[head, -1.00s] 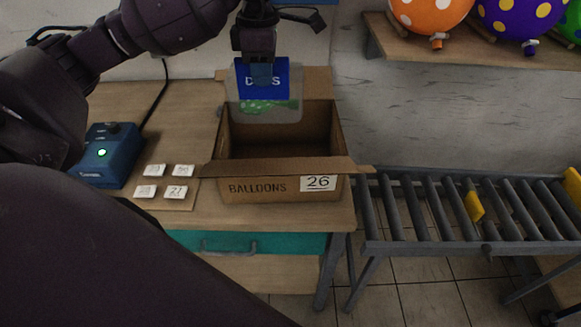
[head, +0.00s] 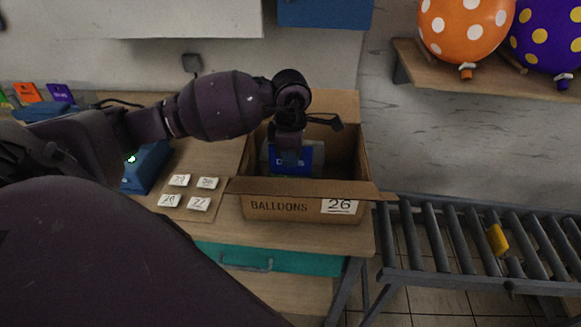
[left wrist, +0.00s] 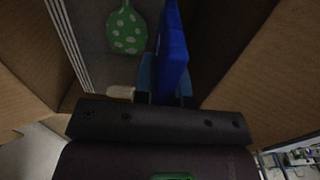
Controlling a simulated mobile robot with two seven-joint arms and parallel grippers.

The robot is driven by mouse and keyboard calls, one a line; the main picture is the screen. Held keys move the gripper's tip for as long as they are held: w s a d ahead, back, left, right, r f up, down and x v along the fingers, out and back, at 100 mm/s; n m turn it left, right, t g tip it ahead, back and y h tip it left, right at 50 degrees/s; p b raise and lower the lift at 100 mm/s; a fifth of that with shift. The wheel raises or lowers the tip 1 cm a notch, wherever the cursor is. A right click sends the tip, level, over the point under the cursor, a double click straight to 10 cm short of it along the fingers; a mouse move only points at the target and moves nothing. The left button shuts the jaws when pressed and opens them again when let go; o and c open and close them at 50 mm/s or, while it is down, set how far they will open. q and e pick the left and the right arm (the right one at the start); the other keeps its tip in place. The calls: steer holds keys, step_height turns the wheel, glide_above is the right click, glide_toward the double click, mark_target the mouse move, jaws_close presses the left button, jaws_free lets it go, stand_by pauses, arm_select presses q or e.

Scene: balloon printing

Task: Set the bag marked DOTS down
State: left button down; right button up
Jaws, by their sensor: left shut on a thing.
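The bag marked DOTS (head: 290,160) has a blue top with white lettering and is partly hidden in the head view by the box's front flap and my gripper. My left gripper (head: 288,152) is shut on its top edge and holds it inside the open cardboard box (head: 292,207) marked BALLOONS and 26. In the left wrist view, the blue top of the bag (left wrist: 173,50) stands between the fingers (left wrist: 167,80), with box walls on both sides. A green balloon print with white dots (left wrist: 126,30) shows beside it. Whether the bag touches the box floor is hidden.
A blue device (head: 146,168) with a green light and several numbered tags (head: 189,192) lie left of the box. A roller conveyor (head: 450,245) runs to the right. A shelf (head: 425,66) with dotted balloons is at upper right.

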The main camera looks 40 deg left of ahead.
mark_target(291, 174)
arm_select(q)
step_height(291, 174, down, 4)
steer(key=shift+f, duration=0.25)
steer(key=c, duration=1.2)
jaws_free()
steer(key=shift+o, duration=0.2)
arm_select(e)
steer(key=shift+s+d+f, duration=0.1)
steer(key=shift+s+f, duration=0.1)
steer(key=shift+s, duration=0.05)
steer(key=shift+w, duration=0.1)
